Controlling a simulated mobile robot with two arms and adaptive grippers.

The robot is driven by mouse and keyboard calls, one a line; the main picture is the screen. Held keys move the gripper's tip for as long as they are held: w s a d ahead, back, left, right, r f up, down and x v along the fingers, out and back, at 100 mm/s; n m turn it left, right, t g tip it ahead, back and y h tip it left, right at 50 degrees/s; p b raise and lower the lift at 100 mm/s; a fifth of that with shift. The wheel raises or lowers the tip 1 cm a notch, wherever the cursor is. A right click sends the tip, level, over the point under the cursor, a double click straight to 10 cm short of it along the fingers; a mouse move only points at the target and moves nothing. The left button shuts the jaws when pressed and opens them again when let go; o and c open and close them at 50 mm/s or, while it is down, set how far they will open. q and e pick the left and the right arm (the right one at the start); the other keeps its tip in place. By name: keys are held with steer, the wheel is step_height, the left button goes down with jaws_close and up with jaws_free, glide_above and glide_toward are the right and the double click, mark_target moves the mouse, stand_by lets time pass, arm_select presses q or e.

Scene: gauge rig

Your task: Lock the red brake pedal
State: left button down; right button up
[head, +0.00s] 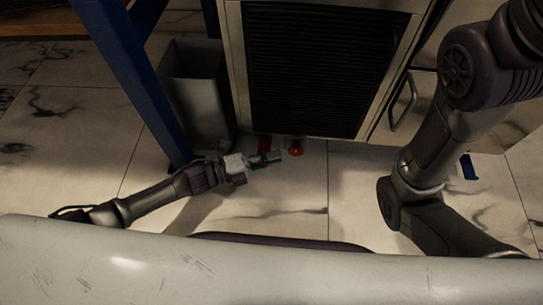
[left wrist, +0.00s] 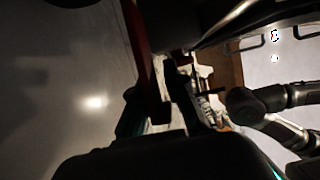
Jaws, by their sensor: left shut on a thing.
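The red brake pedal (head: 264,143) is a small red piece low at the foot of the grey cabinet, partly hidden by my left gripper. In the left wrist view a dark red bar (left wrist: 148,75) runs down between the fingers; it seems to be this pedal. My left gripper (head: 268,158) is close to the floor at the pedal, with its jaws shut on it. It also shows, dark, in the left wrist view (left wrist: 162,112). The exact contact is in shadow. My right arm comes down at the right of the head view; its gripper is out of sight.
A red round part (head: 295,147) sits just right of the pedal under the cabinet (head: 231,60). A grey bin (head: 196,95) and a blue post (head: 130,75) stand left of it. A blue pedal (head: 468,167) lies farther right. The tiled floor (head: 290,195) in front is clear.

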arm_select(q)
steer(key=shift+f, duration=0.1)
steer(key=shift+w+f+m+h, duration=0.1)
steer(key=shift+f+m+h, duration=0.55)
steer(key=shift+m, duration=0.75)
steer(key=shift+f, duration=0.1)
